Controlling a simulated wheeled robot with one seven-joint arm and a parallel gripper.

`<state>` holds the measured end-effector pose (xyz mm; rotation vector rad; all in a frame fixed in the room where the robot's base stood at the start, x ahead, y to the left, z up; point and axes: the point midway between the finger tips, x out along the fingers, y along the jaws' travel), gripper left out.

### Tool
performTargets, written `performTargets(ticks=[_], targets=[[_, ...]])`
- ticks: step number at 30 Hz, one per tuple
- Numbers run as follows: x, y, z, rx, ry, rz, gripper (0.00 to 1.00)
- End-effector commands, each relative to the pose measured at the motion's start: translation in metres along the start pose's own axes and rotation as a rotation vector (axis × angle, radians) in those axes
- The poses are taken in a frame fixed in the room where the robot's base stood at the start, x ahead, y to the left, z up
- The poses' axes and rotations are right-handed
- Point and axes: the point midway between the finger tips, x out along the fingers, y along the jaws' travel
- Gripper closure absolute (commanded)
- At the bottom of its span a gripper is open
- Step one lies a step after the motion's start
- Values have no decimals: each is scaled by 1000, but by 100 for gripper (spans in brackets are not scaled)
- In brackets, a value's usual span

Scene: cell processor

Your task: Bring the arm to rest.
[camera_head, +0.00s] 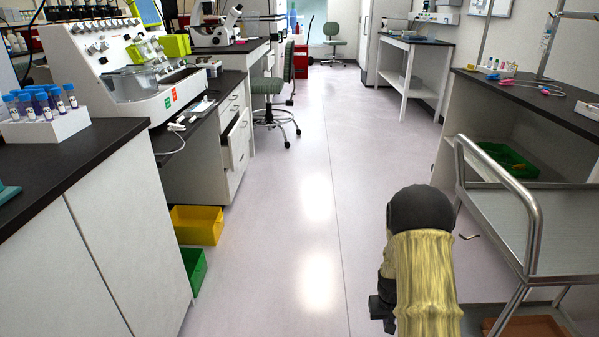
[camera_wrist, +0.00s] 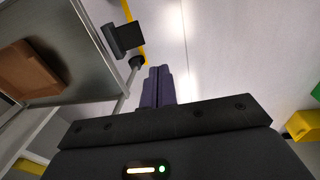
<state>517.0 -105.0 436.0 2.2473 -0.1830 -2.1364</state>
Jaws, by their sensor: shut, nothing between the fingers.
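My arm (camera_head: 425,265), with a dark rounded joint and a yellowish sleeve, hangs low over the floor at the lower right of the head view, beside the metal cart (camera_head: 532,215). My gripper (camera_wrist: 158,72) shows in the wrist view with its dark purple fingers together and nothing between them. It is over the pale floor (camera_wrist: 215,60), apart from the cart at the left of that view. In the head view I cannot clearly make out the fingers.
A yellow bin (camera_head: 197,225) and a green bin (camera_head: 193,268) stand on the floor by the left bench. A brown tray (camera_head: 525,327) is on the cart's lower shelf. A green stool (camera_head: 268,88) is farther back. The middle aisle is clear.

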Motion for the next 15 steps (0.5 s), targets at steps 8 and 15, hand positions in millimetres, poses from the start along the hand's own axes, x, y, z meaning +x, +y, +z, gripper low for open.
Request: performTargets(ticks=[8,15], targets=[[-109,-26,29,-1,63,-44,100],[-182,-46,72,-13,112,-77,100]])
